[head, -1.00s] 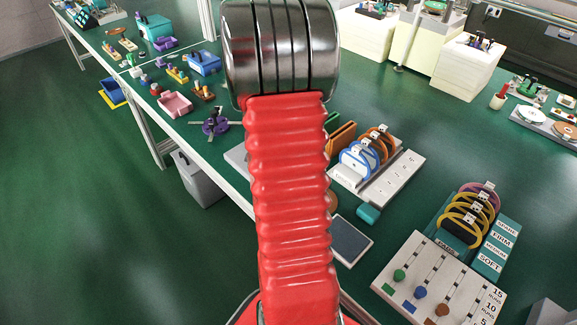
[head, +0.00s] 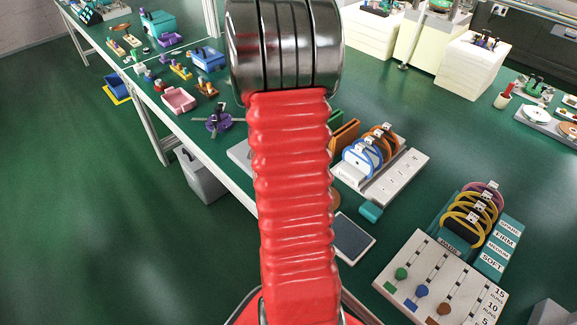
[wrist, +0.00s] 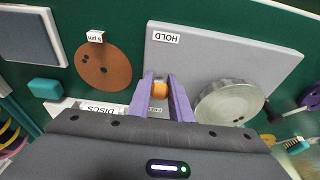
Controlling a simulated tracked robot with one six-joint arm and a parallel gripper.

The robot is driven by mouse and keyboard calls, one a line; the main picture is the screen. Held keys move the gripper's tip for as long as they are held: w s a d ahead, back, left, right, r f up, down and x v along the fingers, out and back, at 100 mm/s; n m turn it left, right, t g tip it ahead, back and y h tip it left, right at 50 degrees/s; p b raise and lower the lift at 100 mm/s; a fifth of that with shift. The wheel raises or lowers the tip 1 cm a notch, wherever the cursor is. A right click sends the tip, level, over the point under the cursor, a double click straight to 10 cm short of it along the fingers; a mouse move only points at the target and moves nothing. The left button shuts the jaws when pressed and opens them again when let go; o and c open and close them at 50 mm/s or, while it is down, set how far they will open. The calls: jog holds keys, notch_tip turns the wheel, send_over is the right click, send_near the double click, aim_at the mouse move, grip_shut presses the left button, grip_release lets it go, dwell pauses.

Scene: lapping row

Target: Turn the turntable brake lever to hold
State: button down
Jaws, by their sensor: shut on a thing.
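In the wrist view my gripper (wrist: 160,88) has two purple fingers, closed on a small orange piece (wrist: 159,92), which looks like the brake lever's handle. The rest of the lever is hidden. It sits over a grey plate (wrist: 230,55). A white HOLD label (wrist: 165,37), upside down in this view, lies on the plate beyond the fingertips. Another small label (wrist: 156,109) shows between the fingers, partly hidden. A round pale metal turntable (wrist: 232,104) is right of the fingers. In the head view my arm hides the gripper and lever; only an edge of the plate (head: 240,153) shows.
In the wrist view an orange-brown disc (wrist: 103,64) and a DISCS label (wrist: 102,108) lie left of the plate, with a teal block (wrist: 45,86) beyond.

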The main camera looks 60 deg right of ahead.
jog(key=shift+s+a+f, duration=0.15)
jog(key=shift+s+f, duration=0.15)
jog(key=shift+s, duration=0.05)
jog(key=c, duration=1.9)
grip_release()
jog(key=o, duration=0.3)
jog(key=shift+w+r, duration=0.1)
jog(key=shift+w+r, duration=0.1)
jog(key=shift+w+r, duration=0.15)
jog(key=shift+r, duration=0.6)
jog(key=v, duration=1.2)
